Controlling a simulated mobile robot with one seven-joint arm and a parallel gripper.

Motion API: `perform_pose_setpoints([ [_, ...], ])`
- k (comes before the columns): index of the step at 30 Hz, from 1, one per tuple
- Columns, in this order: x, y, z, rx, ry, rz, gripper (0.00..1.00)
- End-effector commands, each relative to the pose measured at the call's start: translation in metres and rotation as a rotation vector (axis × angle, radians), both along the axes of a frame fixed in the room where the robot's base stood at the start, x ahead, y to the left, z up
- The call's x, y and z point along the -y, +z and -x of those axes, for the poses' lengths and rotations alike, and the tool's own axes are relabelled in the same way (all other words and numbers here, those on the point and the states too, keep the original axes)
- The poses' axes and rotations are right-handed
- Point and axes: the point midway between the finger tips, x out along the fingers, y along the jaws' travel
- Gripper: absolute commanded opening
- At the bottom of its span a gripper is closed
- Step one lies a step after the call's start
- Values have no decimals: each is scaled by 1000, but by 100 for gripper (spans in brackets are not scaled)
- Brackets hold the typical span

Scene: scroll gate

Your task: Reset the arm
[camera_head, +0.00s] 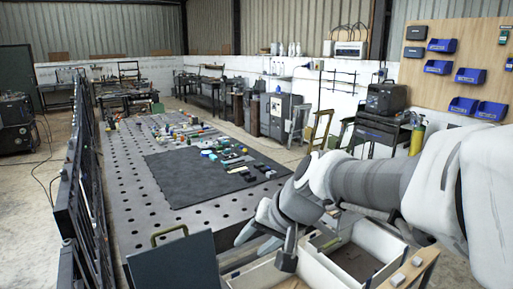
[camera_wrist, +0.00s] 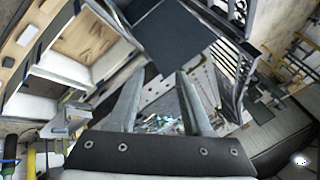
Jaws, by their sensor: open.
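My arm (camera_head: 375,183) reaches in from the right in the head view, wrapped in pale and grey covers. My gripper (camera_head: 265,243) points down and left above the near right corner of the perforated metal table (camera_head: 150,206), beside white open bins (camera_head: 345,252). In the wrist view my gripper (camera_wrist: 158,92) shows two grey fingers spread apart with nothing between them. The view between the fingers shows part of the table and small items, blurred. The exact height of the gripper above the table cannot be told.
A dark mat (camera_head: 210,168) with many small parts lies on the table. A dark panel with a handle (camera_head: 175,268) stands at the near edge. A black metal gate (camera_head: 88,190) runs along the left. A pegboard with blue bins (camera_head: 468,75) is at right. Floor at left is open.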

Motion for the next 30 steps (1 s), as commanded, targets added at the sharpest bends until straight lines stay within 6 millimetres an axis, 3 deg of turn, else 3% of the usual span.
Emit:
perform_pose_setpoints([
  [9,88,9,93,72,29,297,50],
  [15,129,5,135,90,20,430,50],
  [21,145,1,150,92,15,481,50],
  [30,145,1,150,92,15,483,50],
])
